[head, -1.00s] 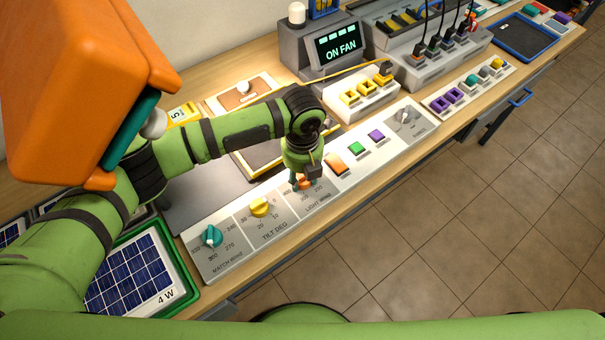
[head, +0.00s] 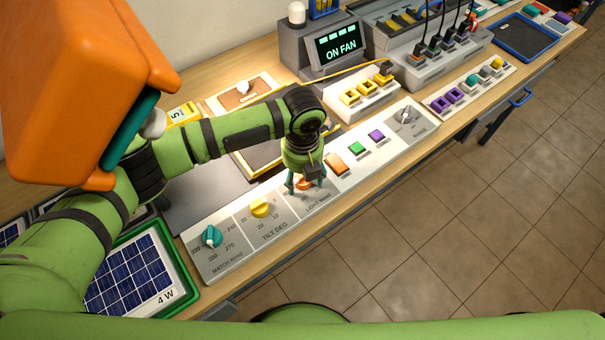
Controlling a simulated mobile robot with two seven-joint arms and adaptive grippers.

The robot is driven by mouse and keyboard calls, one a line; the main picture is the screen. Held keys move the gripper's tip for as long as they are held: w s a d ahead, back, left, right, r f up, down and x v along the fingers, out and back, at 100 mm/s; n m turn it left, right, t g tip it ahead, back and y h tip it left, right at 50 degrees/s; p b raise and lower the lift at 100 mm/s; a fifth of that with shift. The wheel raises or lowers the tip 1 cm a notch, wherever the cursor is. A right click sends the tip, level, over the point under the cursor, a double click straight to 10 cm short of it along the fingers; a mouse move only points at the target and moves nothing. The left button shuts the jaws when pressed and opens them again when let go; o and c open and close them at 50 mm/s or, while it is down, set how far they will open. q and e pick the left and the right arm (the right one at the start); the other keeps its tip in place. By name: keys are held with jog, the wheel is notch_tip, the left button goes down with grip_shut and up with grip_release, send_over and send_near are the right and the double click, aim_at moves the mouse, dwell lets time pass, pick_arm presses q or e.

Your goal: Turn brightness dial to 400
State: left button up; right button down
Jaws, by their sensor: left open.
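The orange dial (head: 303,184) sits on the grey control panel (head: 236,262), in the section whose label reads like "LIGHT W/M2". My left gripper (head: 306,186) points down over this dial, with its fingers spread open on either side of it. Whether the fingers touch the dial is too small to tell. The gripper hides much of the dial and the scale numbers around it, so its setting cannot be read. My right gripper does not show.
On the same panel are a teal dial (head: 211,237), a yellow dial (head: 261,208), an orange rocker switch (head: 336,164), a green button (head: 357,148), a purple button (head: 376,135) and a grey dial (head: 405,115). A solar panel (head: 130,275) lies at left. A screen (head: 338,44) reads "ON FAN".

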pick_arm(q)
notch_tip(320, 180, up, 8)
jog(key=shift+f, duration=0.25)
dwell(0.6)
